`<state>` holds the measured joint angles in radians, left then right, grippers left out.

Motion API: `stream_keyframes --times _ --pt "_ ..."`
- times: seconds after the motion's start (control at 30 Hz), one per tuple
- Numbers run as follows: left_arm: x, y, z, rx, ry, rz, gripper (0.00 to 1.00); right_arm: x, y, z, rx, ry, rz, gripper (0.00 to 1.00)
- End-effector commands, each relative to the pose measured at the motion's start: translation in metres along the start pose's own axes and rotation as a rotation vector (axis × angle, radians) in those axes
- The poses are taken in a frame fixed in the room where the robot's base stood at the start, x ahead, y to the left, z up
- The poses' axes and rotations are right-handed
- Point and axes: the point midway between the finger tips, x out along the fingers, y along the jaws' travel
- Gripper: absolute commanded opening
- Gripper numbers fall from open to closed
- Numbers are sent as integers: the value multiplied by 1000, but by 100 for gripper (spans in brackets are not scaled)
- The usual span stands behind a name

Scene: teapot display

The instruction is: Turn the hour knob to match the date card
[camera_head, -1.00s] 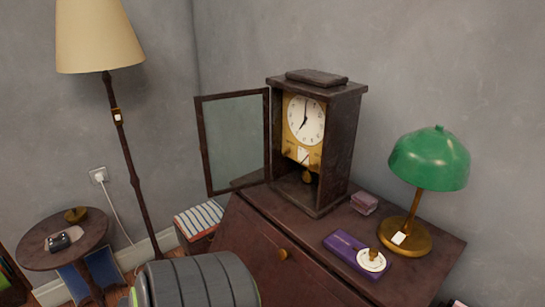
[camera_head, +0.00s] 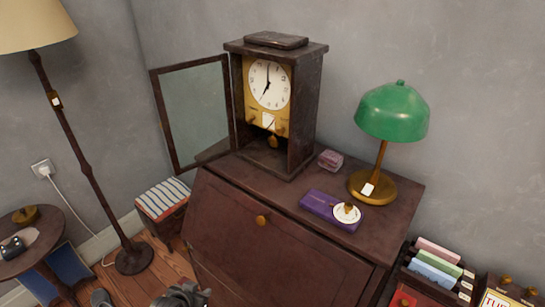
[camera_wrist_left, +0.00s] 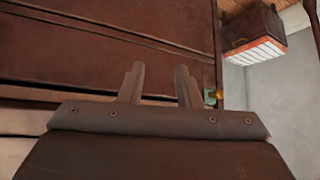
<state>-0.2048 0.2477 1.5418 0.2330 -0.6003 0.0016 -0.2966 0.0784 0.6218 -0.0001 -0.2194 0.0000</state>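The dark wooden clock (camera_head: 304,112) stands on the desk with its glass door (camera_head: 192,112) swung open to the left. Its white dial (camera_head: 269,84) shows about seven o'clock. My left gripper (camera_head: 194,297) is low before the desk, far below the clock. In the wrist view its fingers (camera_wrist_left: 160,78) are apart and empty.
The desk (camera_head: 225,230) also bears a green lamp (camera_head: 392,112), a purple box (camera_head: 320,207) with a white disc (camera_head: 346,213), and a small pink box (camera_head: 331,159). A floor lamp (camera_head: 88,177) and striped stool (camera_head: 162,198) stand left. A file box (camera_head: 437,271) is right.

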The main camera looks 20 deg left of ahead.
Motion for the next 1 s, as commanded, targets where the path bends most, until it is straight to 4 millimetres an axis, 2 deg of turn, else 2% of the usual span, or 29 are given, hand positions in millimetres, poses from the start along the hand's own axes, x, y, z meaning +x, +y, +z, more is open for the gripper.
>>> stream_keyframes --times 0.03,0.17,0.2,0.27,0.3,0.4,0.5,0.63,0.77,1.0 --pt "-16 5 -41 11 64 21 30 -2 0 2 0 -4 0 53" --pt "-61 23 -132 42 223 91 30 -5 1 7 1 -10 1 53" --pt "-78 30 -163 56 286 118 30 -6 1 7 1 -11 1 53" --pt "-107 42 -211 78 392 166 30 -7 1 7 1 -11 1 53" --pt "-128 50 -243 93 470 203 30 -8 1 7 1 -11 1 53" --pt "-175 68 -304 121 637 287 30 -8 1 7 1 -11 1 53" --pt "-208 80 -339 139 748 347 30 -9 1 6 1 -11 1 53" --pt "-228 88 -359 148 814 385 30 -10 1 5 1 -9 1 53" --pt "-224 94 -370 145 823 391 30 -12 2 3 0 -7 1 53" --pt "-196 112 -402 143 822 392 30 -20 3 2 0 -7 1 53"
